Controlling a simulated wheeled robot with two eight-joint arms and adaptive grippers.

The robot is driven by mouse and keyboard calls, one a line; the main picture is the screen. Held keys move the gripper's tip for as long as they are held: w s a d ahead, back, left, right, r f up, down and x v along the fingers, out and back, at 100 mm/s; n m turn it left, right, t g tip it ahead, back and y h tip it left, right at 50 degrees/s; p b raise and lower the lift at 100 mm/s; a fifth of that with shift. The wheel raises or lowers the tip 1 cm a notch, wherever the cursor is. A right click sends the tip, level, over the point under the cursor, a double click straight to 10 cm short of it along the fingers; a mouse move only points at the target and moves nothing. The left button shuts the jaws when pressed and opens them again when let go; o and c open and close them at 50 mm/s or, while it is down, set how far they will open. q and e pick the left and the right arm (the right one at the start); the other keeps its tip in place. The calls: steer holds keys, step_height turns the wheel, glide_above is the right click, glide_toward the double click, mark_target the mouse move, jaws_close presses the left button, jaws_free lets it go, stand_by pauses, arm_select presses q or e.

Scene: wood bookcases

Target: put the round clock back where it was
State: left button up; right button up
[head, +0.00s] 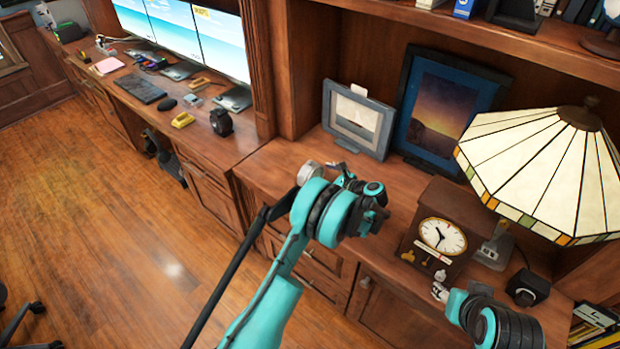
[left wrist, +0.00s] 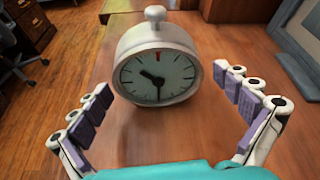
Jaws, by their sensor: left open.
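The round clock (left wrist: 157,75) is white with a pale dial and a knob on top. It stands upright on the wooden counter in the left wrist view. In the head view the round clock (head: 309,172) is near the counter's front edge, partly hidden by my left arm. My left gripper (left wrist: 168,95) is open, with its padded fingers apart on both sides in front of the clock; no grip on it shows. In the head view my left gripper (head: 338,169) is mostly hidden behind its wrist. My right gripper (head: 440,291) is low beside the mantel clock; its fingers are too small to judge.
A wooden mantel clock (head: 436,235) and a stained-glass lamp (head: 545,170) stand right. A grey picture frame (head: 358,118) and a dark-framed picture (head: 440,110) lean at the back. A lower desk (head: 195,135) with monitors lies left. Bare counter (head: 275,165) shows left of the clock.

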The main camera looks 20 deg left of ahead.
arm_select(q)
steer(key=x, duration=0.2)
steer(key=b+x, duration=0.1)
steer(key=x, duration=0.1)
steer(key=shift+s+f+b, duration=0.15)
steer(key=shift+s+b, duration=0.1)
steer(key=shift+b, duration=0.05)
steer(key=shift+w+a, duration=0.2)
steer(key=shift+a, duration=0.1)
steer(key=c, duration=1.4)
steer(key=shift+c, duration=0.2)
